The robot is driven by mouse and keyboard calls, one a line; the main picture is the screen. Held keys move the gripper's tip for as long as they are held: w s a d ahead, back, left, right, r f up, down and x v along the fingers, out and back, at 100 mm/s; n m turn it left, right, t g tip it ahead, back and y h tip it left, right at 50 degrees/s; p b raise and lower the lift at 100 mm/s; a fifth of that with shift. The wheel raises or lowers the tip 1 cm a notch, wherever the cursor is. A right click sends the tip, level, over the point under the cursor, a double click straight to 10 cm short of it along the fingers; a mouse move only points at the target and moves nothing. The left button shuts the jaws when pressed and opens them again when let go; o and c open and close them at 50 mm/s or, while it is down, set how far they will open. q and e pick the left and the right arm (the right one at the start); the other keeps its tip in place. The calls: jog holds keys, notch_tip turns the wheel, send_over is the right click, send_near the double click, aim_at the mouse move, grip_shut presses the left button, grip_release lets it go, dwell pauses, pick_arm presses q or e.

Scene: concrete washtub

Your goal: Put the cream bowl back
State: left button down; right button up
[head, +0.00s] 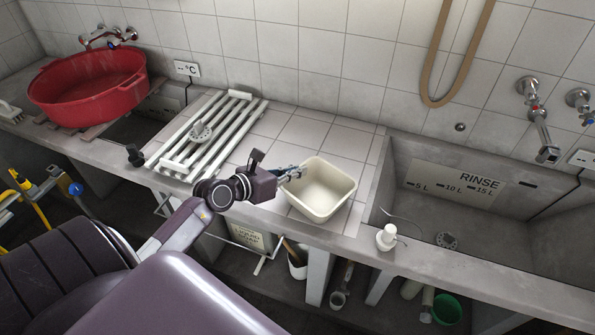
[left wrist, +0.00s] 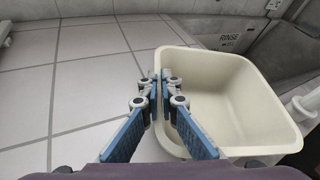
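The cream bowl (head: 326,205) is a square, round-cornered basin. It sits upright and looks empty on the white tiled counter (head: 300,140), left of the rinse tub. My left gripper (head: 296,172) is at the bowl's left rim. In the left wrist view, the fingertips (left wrist: 163,84) are close together with the left wall of the cream bowl (left wrist: 235,105) between them, one finger outside and one inside. I cannot tell whether the bowl's base touches the tiles. My right gripper is not in view.
The concrete rinse tub (head: 440,215) lies to the right, with a white pump bottle (head: 387,237) on its front edge. A white slatted rack (head: 205,135) stands left of the tiles. A red basin (head: 88,92) is at far left. A brown hose (head: 433,70) hangs on the wall.

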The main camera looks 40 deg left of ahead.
pick_arm(q)
jog(key=shift+r, duration=0.1)
jog(key=c, duration=2.2)
grip_release()
jog(key=shift+o, duration=0.2)
jog(key=b+v, duration=0.1)
jog(key=v, duration=1.1)
